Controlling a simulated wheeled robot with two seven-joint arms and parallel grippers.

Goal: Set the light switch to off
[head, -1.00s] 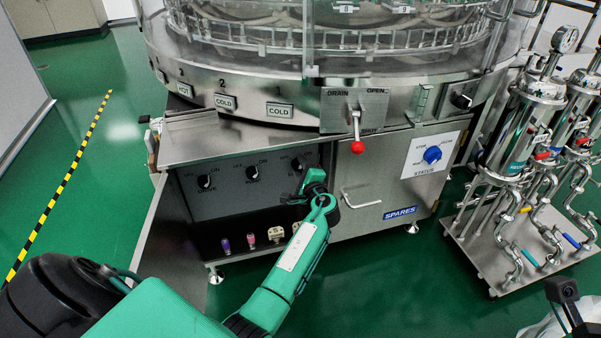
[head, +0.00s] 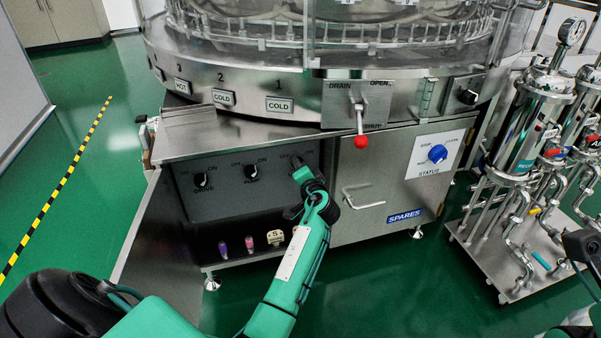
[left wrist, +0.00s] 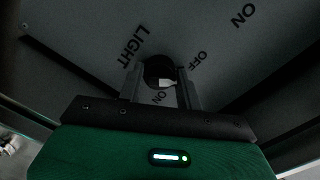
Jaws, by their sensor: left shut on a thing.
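The light switch is a black rotary knob (left wrist: 158,70) with a white pointer on the grey panel (head: 225,203). The left wrist view shows the LIGHT label beside it and OFF and ON marks around it. My left gripper (left wrist: 161,90) is shut on the knob, a finger on each side. The white pointer shows between the fingers, near the gap between OFF and ON; I cannot tell its exact setting. In the head view my left gripper (head: 299,168) covers the knob at the panel's right end. My right gripper is not in view.
The drive knob (head: 203,181) and pump knob (head: 251,172) sit left on the same panel. A red-tipped drain lever (head: 360,141), a door handle (head: 361,199) and a blue status knob (head: 437,153) are to the right. Small items stand on the shelf below.

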